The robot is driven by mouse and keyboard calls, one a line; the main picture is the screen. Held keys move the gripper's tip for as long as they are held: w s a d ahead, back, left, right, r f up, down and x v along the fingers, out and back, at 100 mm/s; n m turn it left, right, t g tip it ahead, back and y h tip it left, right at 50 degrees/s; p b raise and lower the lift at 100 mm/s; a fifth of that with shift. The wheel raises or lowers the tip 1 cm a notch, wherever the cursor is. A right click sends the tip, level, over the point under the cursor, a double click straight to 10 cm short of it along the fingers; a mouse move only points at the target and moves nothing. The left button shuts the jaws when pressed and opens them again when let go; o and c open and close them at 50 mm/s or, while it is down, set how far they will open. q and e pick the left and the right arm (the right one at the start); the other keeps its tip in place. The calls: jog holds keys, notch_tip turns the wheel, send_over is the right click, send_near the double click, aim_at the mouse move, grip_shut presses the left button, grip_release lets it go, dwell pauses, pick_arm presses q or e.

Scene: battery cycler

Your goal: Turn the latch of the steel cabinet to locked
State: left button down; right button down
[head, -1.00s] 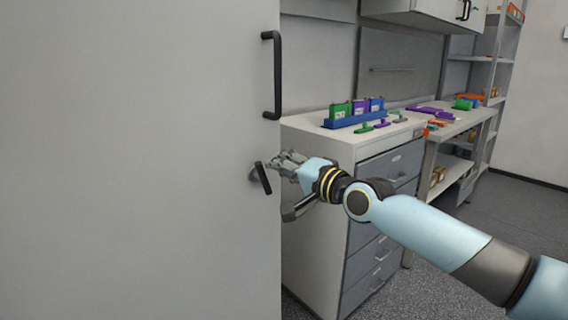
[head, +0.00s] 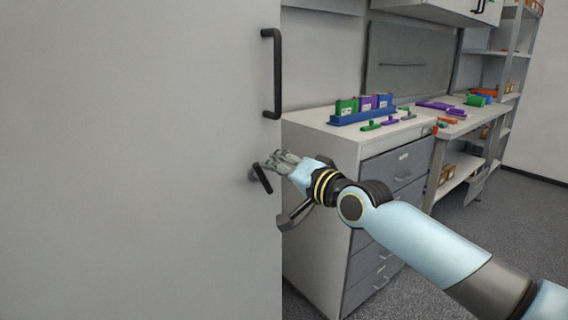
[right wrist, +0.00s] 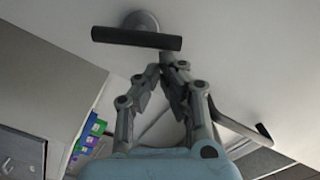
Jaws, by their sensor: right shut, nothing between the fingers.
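The steel cabinet (head: 130,170) fills the left of the head view with its pale door shut flat. Its latch (head: 262,179) is a short black lever on a round grey base near the door's right edge. The lever leans, its upper end left and its lower end right. In the right wrist view the latch (right wrist: 137,39) shows as a dark bar across the top. My right gripper (head: 274,161) is shut and empty beside the lever's upper part. Its fingertips (right wrist: 164,64) lie close to the lever; I cannot tell whether they touch. My left gripper is not in view.
A black door handle (head: 272,73) stands above the latch. Right of the cabinet is a drawer unit (head: 318,240) with a blue rack (head: 362,115) of coloured modules on top. A bench and shelves stand behind. Grey floor is open at right.

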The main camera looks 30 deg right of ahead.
aim_at(255, 166)
jog(key=shift+a+r+n, duration=0.1)
jog(key=shift+a+n, duration=0.15)
jog(key=shift+n, duration=0.35)
jog(key=shift+a+n, duration=0.2)
jog(key=shift+n, duration=0.4)
jog(key=shift+a+n, duration=0.45)
jog(key=shift+n, duration=0.75)
jog(key=n, duration=0.1)
jog(key=a+n, duration=0.1)
jog(key=n, duration=0.2)
jog(key=shift+s+a+h, duration=0.1)
jog(key=shift+a+h, duration=0.15)
jog(key=shift+h, duration=0.05)
jog(key=shift+a+n, duration=0.15)
jog(key=shift+n, duration=0.25)
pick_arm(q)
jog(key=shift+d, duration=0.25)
pick_arm(e)
jog(key=shift+a, duration=0.1)
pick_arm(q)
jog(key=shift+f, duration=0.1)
pick_arm(e)
jog(key=shift+a+f, duration=0.1)
jog(key=shift+f, duration=0.1)
jog(key=shift+r, duration=0.1)
